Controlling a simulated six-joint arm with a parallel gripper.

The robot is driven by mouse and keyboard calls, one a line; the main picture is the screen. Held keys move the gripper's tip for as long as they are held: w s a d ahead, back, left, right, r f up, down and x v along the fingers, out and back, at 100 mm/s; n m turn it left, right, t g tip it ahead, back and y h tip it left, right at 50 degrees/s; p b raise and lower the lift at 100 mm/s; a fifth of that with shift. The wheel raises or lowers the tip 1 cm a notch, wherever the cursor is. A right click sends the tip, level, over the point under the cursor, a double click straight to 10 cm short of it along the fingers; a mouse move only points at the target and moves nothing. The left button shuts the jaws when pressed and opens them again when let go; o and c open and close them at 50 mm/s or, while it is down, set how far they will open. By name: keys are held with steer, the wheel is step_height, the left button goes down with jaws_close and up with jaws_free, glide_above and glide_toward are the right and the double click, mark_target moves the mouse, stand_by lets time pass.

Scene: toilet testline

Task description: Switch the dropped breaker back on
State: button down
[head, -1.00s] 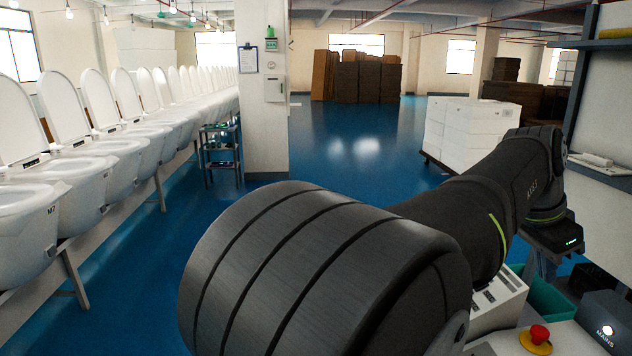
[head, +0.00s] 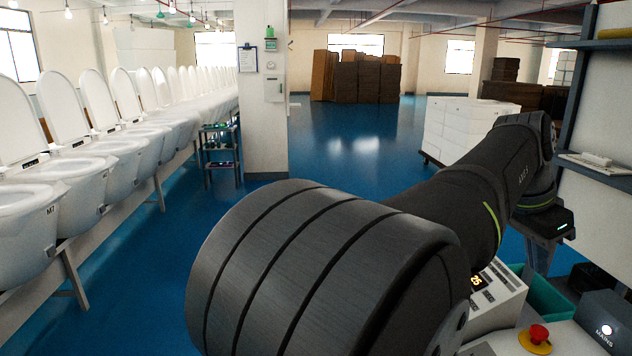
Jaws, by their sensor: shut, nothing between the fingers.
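No breaker can be made out clearly in the head view. A dark box marked MAINS (head: 606,331) stands at the lower right with a round white light lit on its front. My arm crosses the lower middle and reaches to the right, ending in a dark wrist part with a small light. The jaws of my gripper cannot be seen, so their place relative to any breaker is hidden.
A white instrument (head: 497,291) with orange lit digits is partly behind my arm. A red stop button (head: 538,334) is in front, a green bin (head: 548,300) behind. A shelf (head: 600,165) stands right.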

steer(key=shift+w+d+f, duration=0.1)
steer(key=shift+w+f, duration=0.1)
steer(key=shift+f, duration=0.3)
